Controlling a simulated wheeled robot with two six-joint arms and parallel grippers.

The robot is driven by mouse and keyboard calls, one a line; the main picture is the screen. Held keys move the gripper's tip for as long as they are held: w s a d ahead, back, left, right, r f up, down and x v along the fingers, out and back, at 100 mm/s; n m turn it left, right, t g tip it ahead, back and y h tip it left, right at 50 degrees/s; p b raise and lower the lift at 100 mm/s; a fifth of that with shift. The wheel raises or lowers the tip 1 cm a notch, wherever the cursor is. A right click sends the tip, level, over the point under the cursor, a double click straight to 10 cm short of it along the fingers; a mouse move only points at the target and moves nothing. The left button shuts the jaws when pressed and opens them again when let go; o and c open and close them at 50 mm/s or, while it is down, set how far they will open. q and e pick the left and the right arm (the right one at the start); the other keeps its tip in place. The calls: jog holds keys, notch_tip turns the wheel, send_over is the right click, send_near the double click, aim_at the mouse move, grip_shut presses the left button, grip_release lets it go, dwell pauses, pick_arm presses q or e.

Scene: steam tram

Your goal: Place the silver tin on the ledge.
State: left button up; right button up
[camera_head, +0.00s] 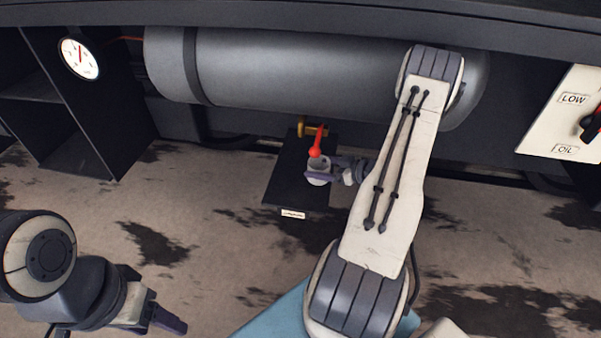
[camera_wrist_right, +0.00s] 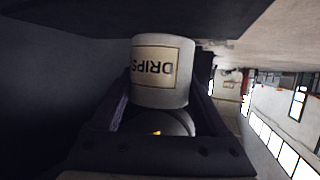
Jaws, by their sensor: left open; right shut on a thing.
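The silver tin (camera_head: 318,164) is a small pale grey cylinder over the dark ledge (camera_head: 283,184), below a red-handled tap (camera_head: 316,143). My right gripper (camera_head: 319,178) is shut on the tin from the right. In the right wrist view the tin (camera_wrist_right: 160,95) stands between the two fingers with an upside-down "DRIPS" label. One end of it is close to a dark flat surface; I cannot tell if they touch. My left gripper (camera_head: 168,318) is open and empty at the lower left, well away from the ledge.
A large grey boiler cylinder (camera_head: 300,75) runs along the back. A dark shelf unit (camera_head: 75,120) with a gauge (camera_head: 79,58) stands at the left. A pale panel (camera_head: 563,120) with labels "LOW" and "OIL" is at the right. The stained floor (camera_head: 200,200) left of the ledge is clear.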

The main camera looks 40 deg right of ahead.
aim_at(329, 169)
jog(key=w, duration=0.2)
jog(key=w+a+b, duration=0.1)
jog(key=w, duration=0.1)
jog(key=w+a, duration=0.1)
jog(key=shift+w+b, duration=0.3)
jog(key=shift+w, duration=0.1)
jog(key=f+b, duration=0.3)
jog(key=shift+w+f, duration=0.3)
jog(key=shift+f, duration=0.1)
jog(key=shift+r, duration=0.15)
jog(key=o, duration=1.4)
jog(key=shift+f, duration=0.2)
jog(key=shift+r, duration=0.25)
jog(key=p+v, duration=0.6)
jog(key=v, duration=0.4)
jog(key=shift+s+r, duration=0.2)
jog(key=shift+s, duration=0.05)
jog(key=shift+s+d+r, duration=0.15)
jog(key=shift+s+d, duration=0.05)
jog(key=shift+s, duration=0.45)
